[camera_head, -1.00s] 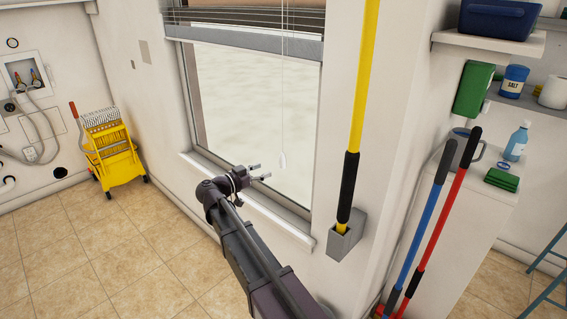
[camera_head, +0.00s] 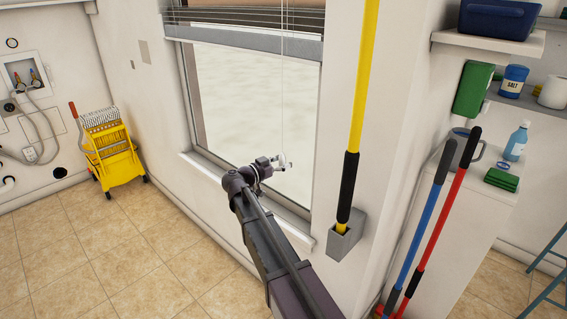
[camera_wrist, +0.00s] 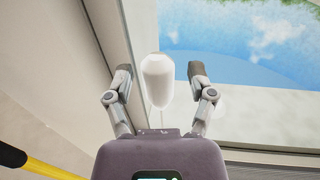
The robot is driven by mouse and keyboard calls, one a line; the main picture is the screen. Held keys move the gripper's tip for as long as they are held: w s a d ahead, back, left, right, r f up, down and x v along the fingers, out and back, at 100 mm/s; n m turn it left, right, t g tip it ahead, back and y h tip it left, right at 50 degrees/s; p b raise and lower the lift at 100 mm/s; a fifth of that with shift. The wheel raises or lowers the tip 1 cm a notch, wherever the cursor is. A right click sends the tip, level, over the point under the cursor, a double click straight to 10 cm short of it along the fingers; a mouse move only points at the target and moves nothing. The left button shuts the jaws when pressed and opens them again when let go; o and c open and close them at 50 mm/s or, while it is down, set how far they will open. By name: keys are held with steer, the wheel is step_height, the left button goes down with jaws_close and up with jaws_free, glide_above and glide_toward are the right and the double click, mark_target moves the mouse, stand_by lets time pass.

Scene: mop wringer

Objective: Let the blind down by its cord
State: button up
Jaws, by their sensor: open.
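The blind (camera_head: 245,22) is bunched up at the top of the window, with its bottom rail level with the upper part of the glass. Its thin white cord (camera_head: 283,95) hangs down in front of the pane. The white cord pull (camera_wrist: 157,80) shows in the wrist view between the two fingers of my gripper (camera_wrist: 160,85), with gaps on both sides. My gripper (camera_head: 284,162) is open at the cord's lower end in the head view, where it partly hides the pull. I cannot tell whether any part touches the pull.
A yellow pole (camera_head: 364,80) stands in a grey wall holder (camera_head: 346,238) close to the right of my arm. The window sill (camera_head: 240,195) runs below the gripper. A yellow mop bucket (camera_head: 113,155) stands at left on clear tiled floor.

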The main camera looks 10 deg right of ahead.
jaws_close()
steer(key=shift+r, duration=0.1)
step_height(320, 180, up, 46)
steer(key=p, duration=4.6)
steer(key=shift+w+r, duration=0.1)
steer(key=shift+r, duration=0.05)
jaws_free()
steer(key=shift+a, duration=0.1)
